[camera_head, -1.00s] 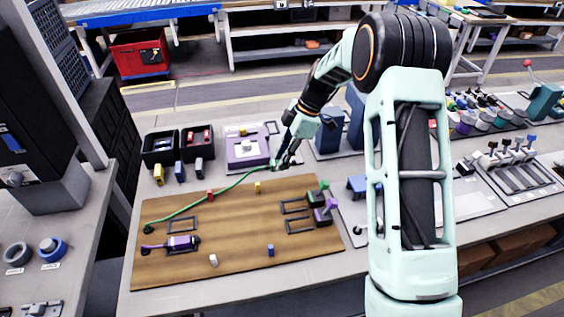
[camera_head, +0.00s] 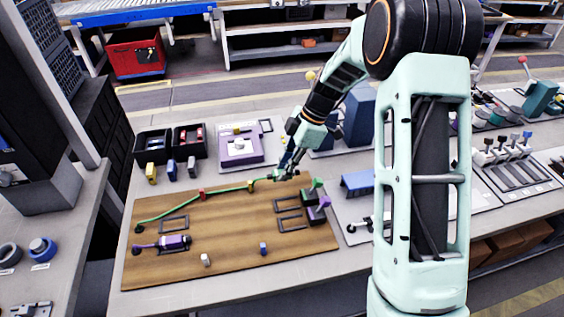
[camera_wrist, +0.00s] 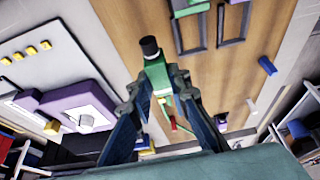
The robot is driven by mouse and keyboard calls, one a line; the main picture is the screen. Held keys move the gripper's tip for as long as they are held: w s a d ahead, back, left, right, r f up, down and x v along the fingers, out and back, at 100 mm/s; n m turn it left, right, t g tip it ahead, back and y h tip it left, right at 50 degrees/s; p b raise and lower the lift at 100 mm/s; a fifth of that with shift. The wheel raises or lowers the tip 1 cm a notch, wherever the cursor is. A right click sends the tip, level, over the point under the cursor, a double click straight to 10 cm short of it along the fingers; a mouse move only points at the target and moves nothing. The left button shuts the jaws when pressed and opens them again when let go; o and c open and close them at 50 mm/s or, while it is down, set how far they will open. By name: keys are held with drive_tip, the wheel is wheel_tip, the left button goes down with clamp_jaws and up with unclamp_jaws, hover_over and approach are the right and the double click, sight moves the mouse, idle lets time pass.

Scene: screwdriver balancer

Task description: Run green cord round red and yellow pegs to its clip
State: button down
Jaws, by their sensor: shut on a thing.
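The green cord (camera_head: 170,212) starts at the left end of the wooden board (camera_head: 225,240). It runs right past the red peg (camera_head: 202,194) and the yellow peg (camera_head: 250,186) up to my gripper (camera_head: 284,174). I cannot tell which side of each peg it lies on. My gripper (camera_wrist: 158,88) is shut on the cord's green end piece (camera_wrist: 156,75), which has a black tip, over the board's far right part. The green clip (camera_head: 316,184) stands to the right of my gripper, apart from it. It seems to show at the wrist view's top edge (camera_wrist: 188,8).
A purple clip (camera_head: 323,202) stands beside the green one. A purple cord piece (camera_head: 174,242), a white peg (camera_head: 206,260) and a blue peg (camera_head: 263,248) are on the board. A purple device (camera_head: 238,149) and dark bins (camera_head: 153,146) stand behind it.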

drive_tip(key=shift+s+d, duration=0.25)
drive_tip(key=shift+s, duration=0.65)
drive_tip(key=shift+s+d, duration=0.25)
drive_tip(key=shift+s, duration=0.6)
drive_tip(key=shift+s+d, duration=0.25)
drive_tip(key=shift+s, duration=0.65)
drive_tip(key=shift+a, duration=0.15)
drive_tip(key=shift+f+b, duration=0.1)
drive_tip(key=shift+b, duration=0.25)
drive_tip(key=shift+f+b, duration=1.85)
drive_tip(key=shift+b, duration=0.1)
drive_tip(key=shift+f+b, duration=0.6)
drive_tip(key=shift+b, duration=0.1)
drive_tip(key=c, duration=1.7)
unclamp_jaws()
drive_tip(key=shift+c, duration=0.2)
